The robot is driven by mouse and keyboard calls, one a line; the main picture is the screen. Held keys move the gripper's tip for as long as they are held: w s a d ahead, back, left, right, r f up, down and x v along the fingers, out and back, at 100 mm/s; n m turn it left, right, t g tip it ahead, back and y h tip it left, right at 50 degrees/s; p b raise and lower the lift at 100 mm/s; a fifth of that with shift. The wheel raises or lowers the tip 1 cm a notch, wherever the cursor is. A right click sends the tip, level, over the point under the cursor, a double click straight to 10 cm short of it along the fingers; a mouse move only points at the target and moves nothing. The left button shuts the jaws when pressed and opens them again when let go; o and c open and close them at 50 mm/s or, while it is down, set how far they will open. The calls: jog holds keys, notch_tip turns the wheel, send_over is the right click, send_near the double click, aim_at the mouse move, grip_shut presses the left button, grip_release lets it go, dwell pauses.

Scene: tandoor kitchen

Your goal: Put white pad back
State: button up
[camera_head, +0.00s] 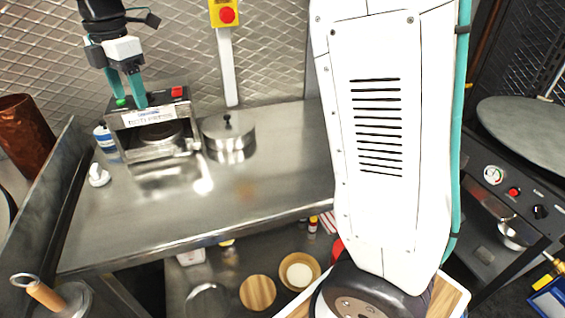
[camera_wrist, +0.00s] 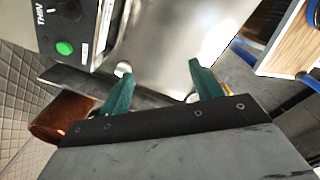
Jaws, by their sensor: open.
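A small white object with a rounded knob (camera_head: 98,176) sits at the left of the steel counter, in front of a bottle; it may be the white pad, but I cannot tell for sure. My gripper (camera_head: 131,104) is above the roti press, to the right of and higher in the picture than this object. In the wrist view my gripper (camera_wrist: 160,76) has its teal fingers apart with nothing held between them.
The roti press (camera_head: 152,118) stands at the counter's back left, beside a lidded steel pot (camera_head: 229,139). The steel counter (camera_head: 240,195) is clear in front. A white-and-blue bottle (camera_head: 105,138) stands left of the press. A copper vessel (camera_head: 24,133) is far left.

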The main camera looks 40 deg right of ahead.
jog(key=s+d+r+m, duration=0.2)
jog(key=s+d+m, duration=0.35)
jog(key=s, duration=0.35)
jog(key=s+d+f+m, duration=0.2)
jog(key=s+m, duration=0.3)
jog(key=s, duration=0.3)
jog(key=s+d+f+m, duration=0.3)
jog(key=s+d+m, duration=0.1)
jog(key=s, duration=0.4)
jog(key=s+d+f+m+t, duration=0.1)
jog(key=s+d+f+m, duration=0.2)
jog(key=s+m, duration=0.4)
jog(key=shift+s+d, duration=0.2)
jog(key=shift+s, duration=0.5)
